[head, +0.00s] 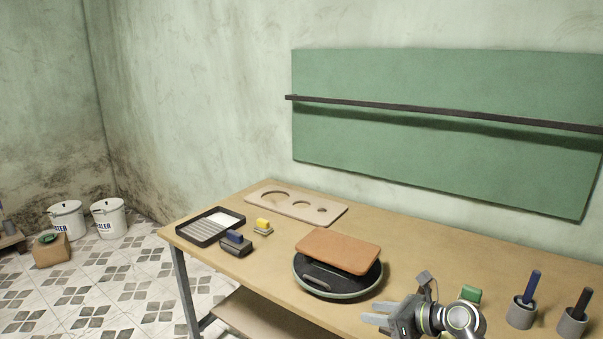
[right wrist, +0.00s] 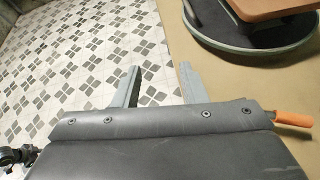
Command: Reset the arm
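My right gripper (head: 371,313) is at the front edge of the table, low in the head view, with its fingers pointing left. In the right wrist view its two fingers (right wrist: 157,77) stand apart with nothing between them. An orange-brown board (head: 338,249) lies on a dark round base with a green rim (head: 338,291), behind and left of the gripper and apart from it. The board (right wrist: 265,8) and base also show at the top right of the right wrist view. My left gripper is in neither view.
On the wooden table (head: 440,262) are a black tray (head: 203,239), a board with round holes (head: 296,206), a blue-topped block (head: 236,243), a yellow-topped block (head: 263,226), a green block (head: 470,293) and two grey cups (head: 521,315) with handles. Two white buckets (head: 108,218) stand on the floor.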

